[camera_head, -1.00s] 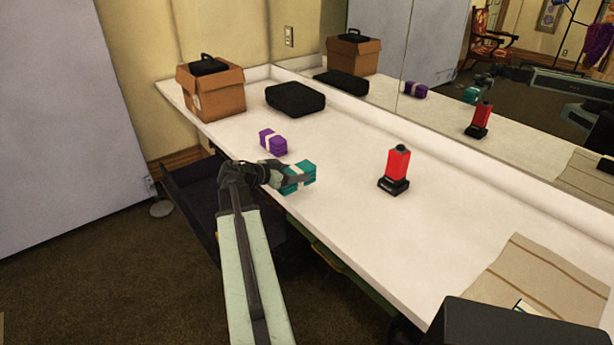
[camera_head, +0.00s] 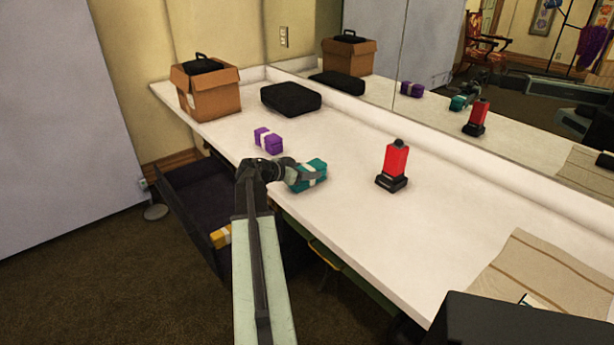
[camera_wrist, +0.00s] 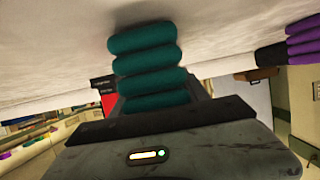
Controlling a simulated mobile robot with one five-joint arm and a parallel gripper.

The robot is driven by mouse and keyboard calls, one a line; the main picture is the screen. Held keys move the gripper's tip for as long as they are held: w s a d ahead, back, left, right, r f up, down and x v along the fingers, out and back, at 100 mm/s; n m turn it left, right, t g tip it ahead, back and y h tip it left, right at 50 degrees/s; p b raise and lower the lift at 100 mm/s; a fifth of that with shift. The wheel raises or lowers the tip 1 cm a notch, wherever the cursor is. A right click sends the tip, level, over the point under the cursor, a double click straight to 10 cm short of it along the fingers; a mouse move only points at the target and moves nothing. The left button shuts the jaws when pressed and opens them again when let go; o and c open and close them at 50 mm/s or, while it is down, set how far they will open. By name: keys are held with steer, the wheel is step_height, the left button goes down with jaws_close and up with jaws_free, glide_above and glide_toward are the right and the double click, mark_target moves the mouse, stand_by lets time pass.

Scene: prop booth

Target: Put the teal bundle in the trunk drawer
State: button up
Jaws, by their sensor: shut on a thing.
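The teal bundle (camera_head: 308,175), with a pale band around it, is over the front part of the white counter. My gripper (camera_head: 299,177) is shut on it. In the wrist view the teal bundle (camera_wrist: 148,66) shows as stacked rolls between the jaws, close to the counter surface; I cannot tell whether it touches. The trunk drawer (camera_head: 196,205) is a dark open box below the counter's front edge, left of my arm. A yellow banded bundle (camera_head: 221,237) lies in it. My arm hides part of the drawer's right side.
A purple bundle (camera_head: 268,140) lies on the counter (camera_head: 345,150) just left of my gripper. A red blender-like object (camera_head: 396,165) stands to the right. A black case (camera_head: 291,98) and cardboard box (camera_head: 205,92) are farther back. A mirror runs behind the counter.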

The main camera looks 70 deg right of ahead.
steer(key=shift+f, duration=0.2)
steer(key=o, duration=1.6)
steer(key=shift+r, duration=0.15)
steer(key=shift+w+a+r, duration=0.1)
steer(key=shift+r, duration=0.15)
steer(key=p+v, duration=0.4)
steer(key=v, duration=0.7)
steer(key=shift+w+a+f+p, duration=0.1)
steer(key=shift+w+a+p, duration=0.05)
steer(key=shift+a+p, duration=0.15)
